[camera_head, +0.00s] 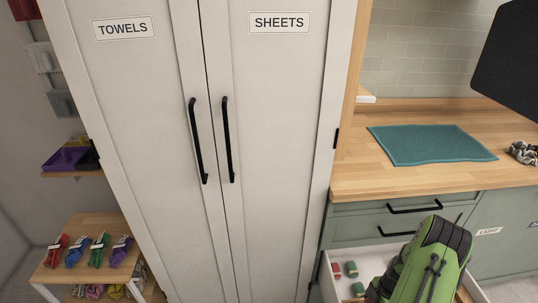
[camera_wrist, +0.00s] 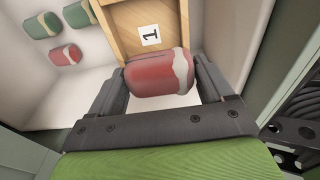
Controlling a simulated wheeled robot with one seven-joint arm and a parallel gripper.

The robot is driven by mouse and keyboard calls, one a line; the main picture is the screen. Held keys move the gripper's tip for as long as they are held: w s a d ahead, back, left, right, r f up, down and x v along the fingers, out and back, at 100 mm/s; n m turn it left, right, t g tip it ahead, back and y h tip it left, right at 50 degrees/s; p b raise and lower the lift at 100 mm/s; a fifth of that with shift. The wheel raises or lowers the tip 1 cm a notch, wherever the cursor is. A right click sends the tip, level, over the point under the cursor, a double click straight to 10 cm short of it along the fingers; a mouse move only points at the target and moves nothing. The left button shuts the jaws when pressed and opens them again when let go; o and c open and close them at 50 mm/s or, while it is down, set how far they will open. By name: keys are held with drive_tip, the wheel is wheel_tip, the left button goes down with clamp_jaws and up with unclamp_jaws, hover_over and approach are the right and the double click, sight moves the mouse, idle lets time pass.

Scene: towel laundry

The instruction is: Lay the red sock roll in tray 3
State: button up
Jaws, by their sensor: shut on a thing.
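A red sock roll (camera_wrist: 158,74) with a pale band at its right end is between the two dark fingers of my gripper (camera_wrist: 160,84) in the wrist view. My gripper is shut on it. It is over the open white drawer (camera_wrist: 100,92), close to a wooden tray (camera_wrist: 122,22) bearing a label "1" (camera_wrist: 149,35). I cannot tell whether the roll touches anything below. In the head view my green arm covers most of the drawer (camera_head: 392,252) and hides the held roll. No label "3" can be read in either view.
Another red roll (camera_wrist: 66,55) and several green rolls (camera_wrist: 41,25) lie in the drawer. The counter (camera_head: 375,180) with a teal towel (camera_head: 430,145) stands above it. A tall cupboard (camera_head: 275,140) is left of the drawer. Coloured items lie on a low wooden shelf (camera_head: 62,282).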

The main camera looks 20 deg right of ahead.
drive_tip(key=shift+s+a+r, duration=0.1)
drive_tip(key=shift+s+r, duration=0.05)
drive_tip(key=w+a+r+m+b, duration=0.2)
drive_tip(key=w+a+r+m, duration=0.55)
drive_tip(key=w+a, duration=0.45)
drive_tip(key=w+a+r+m+t+h, duration=0.1)
drive_tip(key=a+r+m, duration=0.35)
drive_tip(key=a, duration=0.45)
drive_tip(key=w+a+r+m, duration=0.25)
drive_tip(key=a+r, duration=0.35)
drive_tip(key=a, duration=0.3)
drive_tip(key=shift+m, duration=0.45)
drive_tip(key=s+r+p, duration=0.1)
drive_tip(key=p, duration=0.3)
drive_tip(key=r+p, duration=0.2)
drive_tip(key=p, duration=0.2)
drive_tip(key=s+r+p, duration=0.1)
drive_tip(key=r+p, duration=0.1)
drive_tip(key=p, duration=0.2)
drive_tip(key=shift+s+p, duration=0.3)
drive_tip(key=shift+f, duration=0.1)
